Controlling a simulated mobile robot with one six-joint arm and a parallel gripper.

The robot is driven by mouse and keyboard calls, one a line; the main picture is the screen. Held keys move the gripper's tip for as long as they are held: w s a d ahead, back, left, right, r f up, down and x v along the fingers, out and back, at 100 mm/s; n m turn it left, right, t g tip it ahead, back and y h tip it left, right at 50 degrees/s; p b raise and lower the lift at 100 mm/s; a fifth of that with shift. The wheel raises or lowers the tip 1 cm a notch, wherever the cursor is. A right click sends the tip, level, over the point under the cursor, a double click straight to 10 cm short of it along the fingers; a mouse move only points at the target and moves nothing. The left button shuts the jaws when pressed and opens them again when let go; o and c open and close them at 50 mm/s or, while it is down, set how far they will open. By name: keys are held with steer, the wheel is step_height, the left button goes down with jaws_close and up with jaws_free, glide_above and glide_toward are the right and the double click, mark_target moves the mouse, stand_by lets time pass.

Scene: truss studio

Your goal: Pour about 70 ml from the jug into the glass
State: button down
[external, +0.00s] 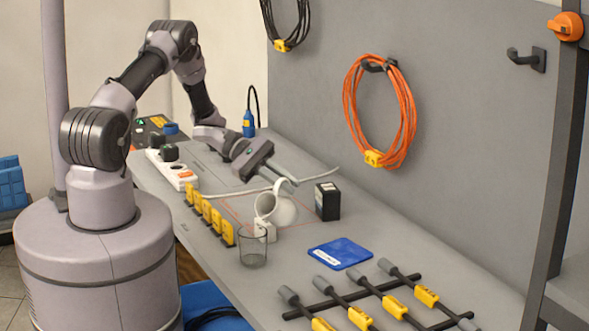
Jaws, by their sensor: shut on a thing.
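A white jug (283,209) is tilted, with its open mouth facing down and toward the front left. My gripper (291,180) is shut on the jug, near its handle at the upper side. A clear, greyish glass (252,249) stands upright on the bench, just in front of and below the jug's mouth. I cannot tell from this view whether the jug's lip is directly over the glass. No stream of liquid shows, and the level in the glass is too small to tell.
Several yellow tags (209,215) stand in a row left of the jug. A black box (327,201) stands close on its right. A blue pouch (340,253) and a rack of yellow-tagged cables (392,307) lie nearer the front. A power strip (172,170) is behind.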

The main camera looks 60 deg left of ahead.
steer(key=shift+s, duration=0.1)
steer(key=shift+s+d+r+m+t, duration=0.2)
steer(key=shift+s+r+m+t, duration=0.2)
steer(key=shift+r+m, duration=0.25)
steer(key=shift+s+d+r+m+t, duration=0.2)
steer(key=shift+s+r+m+t, duration=0.2)
steer(key=shift+s+r+m, duration=0.2)
stand_by(1.3)
steer(key=shift+s+d+r+m+t, duration=0.25)
steer(key=shift+s+d+r+t, duration=0.05)
steer(key=shift+s, duration=0.25)
steer(key=w+f+n+g, duration=0.1)
steer(key=w+a+f+n+g, duration=0.1)
steer(key=w+f, duration=0.1)
steer(key=shift+w+a+n, duration=0.2)
steer(key=shift+n, duration=0.1)
steer(key=shift+w+a+r+n+g+p, duration=0.1)
steer(key=shift+w+n+g+p, duration=0.05)
steer(key=shift+n+g+p, duration=0.3)
steer(key=shift+w+a+f+n+g+h, duration=0.2)
steer(key=shift+w+n+g+h, duration=0.15)
steer(key=shift+w+n, duration=0.25)
steer(key=shift+s, duration=0.1)
stand_by(0.9)
